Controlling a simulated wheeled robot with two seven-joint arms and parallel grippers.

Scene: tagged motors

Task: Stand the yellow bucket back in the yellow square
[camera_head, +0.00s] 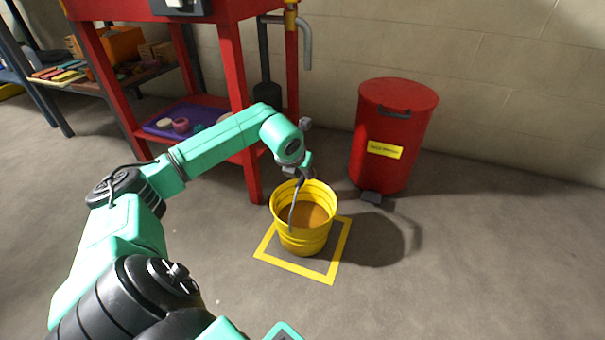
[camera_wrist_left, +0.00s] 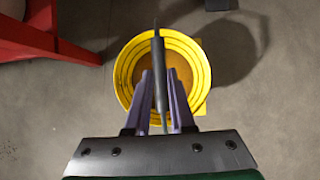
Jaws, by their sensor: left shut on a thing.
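The yellow bucket (camera_head: 305,237) is upright inside the yellow square (camera_head: 343,245) painted on the floor. I cannot tell whether its base touches the floor. Brown contents show inside it. My left gripper (camera_head: 301,181) is above the bucket's rim, shut on its grey handle, which stands up across the opening. In the left wrist view the dark handle runs between the two purple fingers (camera_wrist_left: 160,98), with the bucket (camera_wrist_left: 125,75) below. Part of the square is hidden behind the bucket. My right gripper is not in view.
A red lidded bin (camera_head: 378,172) stands on the floor at the right, behind the bucket. A red workbench (camera_head: 233,75) with a purple tray (camera_head: 215,117) on its shelf is close behind left. A shelf with colored items (camera_head: 62,76) is far left. Floor at right is clear.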

